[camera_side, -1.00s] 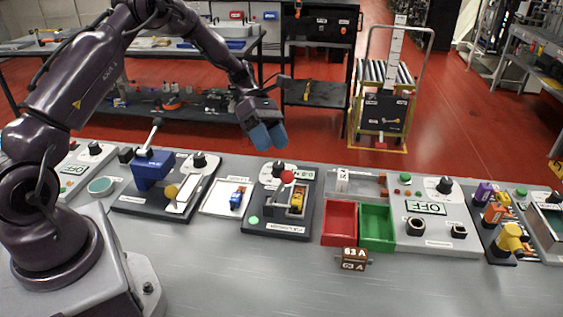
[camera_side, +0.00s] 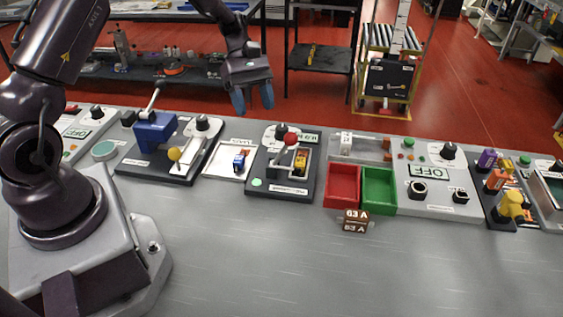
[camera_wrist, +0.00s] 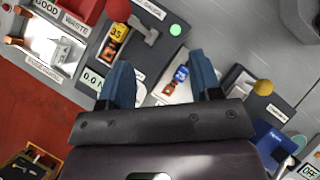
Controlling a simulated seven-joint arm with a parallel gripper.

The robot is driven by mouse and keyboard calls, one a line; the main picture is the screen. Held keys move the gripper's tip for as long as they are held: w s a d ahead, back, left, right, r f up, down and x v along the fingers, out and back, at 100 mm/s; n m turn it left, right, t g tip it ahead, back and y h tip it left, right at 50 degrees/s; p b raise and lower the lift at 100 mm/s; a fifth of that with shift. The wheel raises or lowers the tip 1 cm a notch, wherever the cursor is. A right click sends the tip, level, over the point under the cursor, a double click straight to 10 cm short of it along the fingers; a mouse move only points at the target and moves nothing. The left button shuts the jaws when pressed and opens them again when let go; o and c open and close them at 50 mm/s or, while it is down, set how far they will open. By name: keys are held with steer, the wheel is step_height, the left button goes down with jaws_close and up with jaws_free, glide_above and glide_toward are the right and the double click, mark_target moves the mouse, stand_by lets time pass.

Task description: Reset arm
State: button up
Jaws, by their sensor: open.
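My gripper (camera_side: 254,98) is in the air above the back edge of the bench, over the gap near the white tray. Its two blue fingers point down. In the wrist view the fingers of my gripper (camera_wrist: 166,80) are spread apart with nothing between them. Beyond them a blue and orange battery (camera_wrist: 177,80) lies on the white tray (camera_wrist: 184,97). In the side view the blue battery (camera_side: 239,161) is on that tray, well below the fingers. A yellow and orange battery (camera_side: 301,159) sits in the dark gauge station (camera_side: 257,190) to the right.
The blue press station (camera_side: 155,130) with a yellow-knobbed lever (camera_side: 174,154) stands left of the tray. Red (camera_side: 341,186) and green (camera_side: 379,191) bins, a brown 63 A block (camera_side: 354,221) and a grey OFF panel (camera_side: 440,204) are to the right.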

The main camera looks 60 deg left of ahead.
steer(key=s+d+r+m+t+y, duration=0.3)
steer(key=s+d+r+m, duration=0.2)
steer(key=s+r+m, duration=0.4)
steer(key=s+d+r+m+t+y, duration=0.4)
steer(key=s+r+m, duration=0.4)
steer(key=s+r, duration=0.2)
steer(key=shift+s+d+m+y, duration=0.3)
steer(key=shift+d+m, duration=0.05)
steer(key=shift+m, duration=0.05)
